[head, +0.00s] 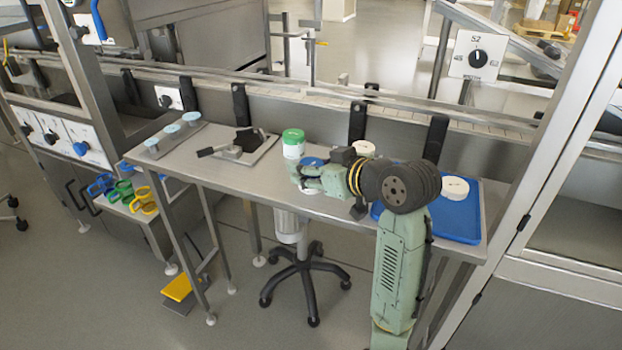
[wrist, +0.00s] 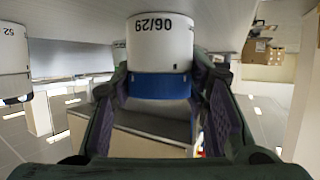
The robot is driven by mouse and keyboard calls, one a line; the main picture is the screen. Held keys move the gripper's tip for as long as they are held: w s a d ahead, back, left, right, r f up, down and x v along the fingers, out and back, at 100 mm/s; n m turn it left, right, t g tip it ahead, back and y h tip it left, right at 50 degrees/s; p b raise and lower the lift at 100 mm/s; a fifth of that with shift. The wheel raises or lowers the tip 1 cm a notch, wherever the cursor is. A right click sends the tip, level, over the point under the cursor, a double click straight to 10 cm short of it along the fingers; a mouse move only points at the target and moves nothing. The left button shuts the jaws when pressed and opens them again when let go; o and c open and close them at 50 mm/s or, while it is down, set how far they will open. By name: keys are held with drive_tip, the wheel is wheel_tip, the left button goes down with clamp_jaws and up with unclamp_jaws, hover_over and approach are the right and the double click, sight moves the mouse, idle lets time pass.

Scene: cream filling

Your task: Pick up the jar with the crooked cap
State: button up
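In the wrist view, a white jar with a blue cap (wrist: 160,85) appears upside down between the two fingertips of my gripper (wrist: 160,72). The jar is marked 06/29. The fingers stand on either side with narrow gaps, so the gripper looks open. In the head view the blue cap (head: 313,161) shows at my gripper (head: 306,176), and most of that jar is hidden by it. A white jar with a green cap (head: 293,143) stands just behind. White-topped jars show behind my arm (head: 363,148) and on the right (head: 455,188). I cannot tell which cap is crooked.
A blue tray (head: 466,222) lies at the table's right end, partly behind my arm. A dark clamp-like tool on a plate (head: 258,150) and a holder with pale blue knobs (head: 155,150) are on the left. Another jar (wrist: 14,62) shows at the wrist view's left edge.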

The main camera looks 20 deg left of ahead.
drive_tip(key=c, duration=0.6)
drive_tip(key=shift+c, duration=0.2)
